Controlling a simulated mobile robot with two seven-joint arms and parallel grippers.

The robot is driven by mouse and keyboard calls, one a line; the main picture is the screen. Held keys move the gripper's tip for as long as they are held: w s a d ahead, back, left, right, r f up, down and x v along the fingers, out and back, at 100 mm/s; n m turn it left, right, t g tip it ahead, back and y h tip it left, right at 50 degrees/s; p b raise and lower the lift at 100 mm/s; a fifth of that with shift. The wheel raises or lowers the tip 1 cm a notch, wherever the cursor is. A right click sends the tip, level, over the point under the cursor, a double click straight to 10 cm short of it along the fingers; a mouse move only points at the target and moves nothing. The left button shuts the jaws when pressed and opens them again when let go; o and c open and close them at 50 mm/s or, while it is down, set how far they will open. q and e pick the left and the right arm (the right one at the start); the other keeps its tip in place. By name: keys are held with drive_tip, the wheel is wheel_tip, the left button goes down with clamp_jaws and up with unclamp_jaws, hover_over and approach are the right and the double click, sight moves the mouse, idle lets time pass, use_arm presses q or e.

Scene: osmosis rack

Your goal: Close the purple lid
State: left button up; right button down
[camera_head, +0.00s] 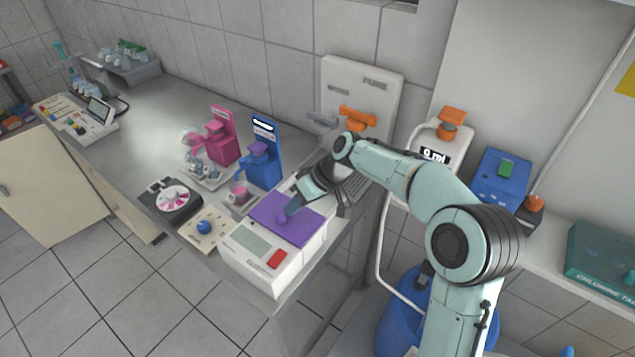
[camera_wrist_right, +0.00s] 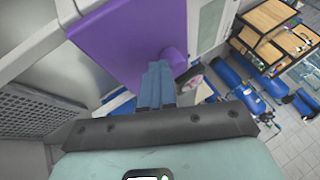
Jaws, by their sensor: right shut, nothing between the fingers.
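The purple lid (camera_head: 287,220) lies over the top of a white machine (camera_head: 265,268) with a grey screen and a red button. It looks flat or nearly flat; I cannot tell whether it sits fully down. In the right wrist view the purple lid (camera_wrist_right: 125,38) fills the upper middle, with a round purple knob (camera_wrist_right: 175,61) at its edge. In the wrist view the right gripper (camera_wrist_right: 157,72) is close beside the knob; contact is unclear. My left gripper is not in view.
Pink (camera_head: 221,148) and blue (camera_head: 263,168) dispensers stand behind the machine. A dark device with a pink-white dial (camera_head: 173,197) and a panel with a blue knob (camera_head: 205,228) lie to its left.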

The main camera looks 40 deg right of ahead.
drive_tip(key=shift+w+a+r, duration=0.1)
drive_tip(key=shift+a+r, duration=0.1)
drive_tip(key=shift+d+r, duration=0.15)
drive_tip(key=shift+r, duration=0.1)
drive_tip(key=v, duration=1.2)
drive_tip(key=shift+s+d+p, duration=0.3)
drive_tip(key=shift+d+p, duration=0.05)
drive_tip(key=shift+d, duration=0.05)
